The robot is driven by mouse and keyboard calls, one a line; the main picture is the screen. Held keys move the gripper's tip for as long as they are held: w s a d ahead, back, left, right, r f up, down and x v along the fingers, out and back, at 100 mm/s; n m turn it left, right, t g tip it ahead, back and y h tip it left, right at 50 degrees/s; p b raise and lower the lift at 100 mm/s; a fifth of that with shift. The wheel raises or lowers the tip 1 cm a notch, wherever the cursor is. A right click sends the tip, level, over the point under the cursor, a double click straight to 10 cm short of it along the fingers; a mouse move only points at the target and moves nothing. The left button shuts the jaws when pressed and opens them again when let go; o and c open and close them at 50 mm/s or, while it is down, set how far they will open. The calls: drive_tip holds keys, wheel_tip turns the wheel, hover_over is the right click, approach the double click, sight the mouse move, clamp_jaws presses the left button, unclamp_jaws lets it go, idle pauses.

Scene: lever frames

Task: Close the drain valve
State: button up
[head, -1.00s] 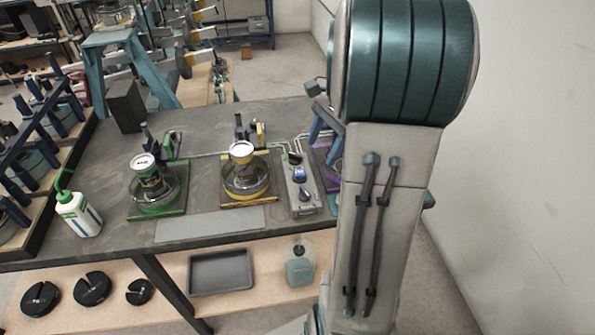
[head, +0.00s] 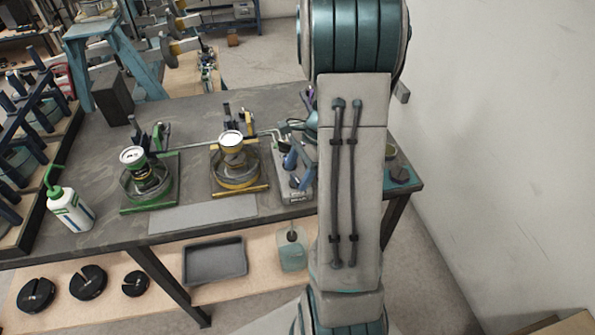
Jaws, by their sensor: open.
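A grey valve block (head: 297,197) stands on the bench at the right end of the row of two round vessels. Earlier it showed several dark and blue knobs or levers on its top; now my gripper and arm hide most of them. I cannot tell which one is the drain valve or how it is set. My gripper (head: 298,168) has blue fingers, which are open and spread right over the block. I cannot tell whether they touch a handle.
A can stands in the green-based vessel (head: 133,191) and another in the yellow-based vessel (head: 238,187). Thin pipes run behind them. A white bottle (head: 71,213) with a green spout stands at left. A grey tray (head: 214,262) and a jug (head: 292,252) sit on the lower shelf.

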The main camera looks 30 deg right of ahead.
drive_tip(key=shift+a+f, duration=0.15)
drive_tip(key=shift+f, duration=0.2)
drive_tip(key=c, duration=1)
